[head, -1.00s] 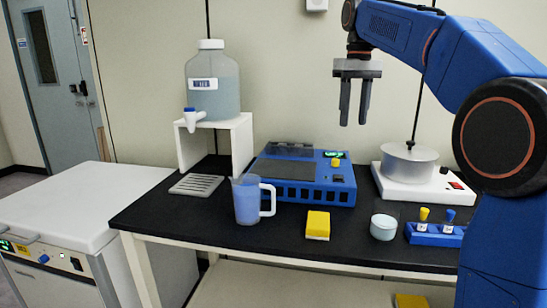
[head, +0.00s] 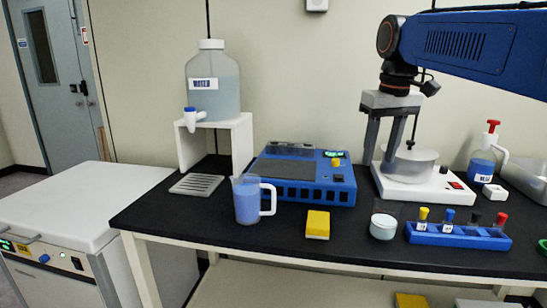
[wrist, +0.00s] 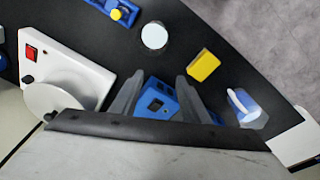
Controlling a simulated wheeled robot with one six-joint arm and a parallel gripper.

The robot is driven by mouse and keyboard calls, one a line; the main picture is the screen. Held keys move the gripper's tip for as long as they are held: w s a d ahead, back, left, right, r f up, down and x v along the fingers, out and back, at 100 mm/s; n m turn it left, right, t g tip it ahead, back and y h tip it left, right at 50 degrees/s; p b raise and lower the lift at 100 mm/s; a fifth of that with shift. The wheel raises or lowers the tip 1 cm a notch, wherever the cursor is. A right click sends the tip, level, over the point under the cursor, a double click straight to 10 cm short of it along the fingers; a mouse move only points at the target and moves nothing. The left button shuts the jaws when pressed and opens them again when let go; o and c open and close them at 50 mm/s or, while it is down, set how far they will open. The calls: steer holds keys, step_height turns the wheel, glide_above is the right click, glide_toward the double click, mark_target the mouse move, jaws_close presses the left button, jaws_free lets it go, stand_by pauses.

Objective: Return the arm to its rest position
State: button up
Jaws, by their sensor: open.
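My arm reaches in from the upper right in the head view. My gripper (head: 388,148) hangs pointing down, in front of the white stirring plate (head: 395,188) with its clear round dish, which it partly hides. The gripper's two grey fingers are apart with nothing between them. In the wrist view the gripper's fingers (wrist: 157,92) also stand apart, with the blue bench instrument (wrist: 160,105) seen beyond them.
A water jug (head: 212,90) sits on a white stand.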

steer(key=s+d+f+m+t, duration=0.1)
steer(key=s+f, duration=1.1)
steer(key=f, duration=0.1)
steer(key=s+d+f+m+t, duration=0.2)
steer(key=s+f, duration=0.9)
steer(key=f, duration=0.2)
steer(key=shift+s+d+f, duration=0.25)
steer(key=shift+s, duration=0.15)
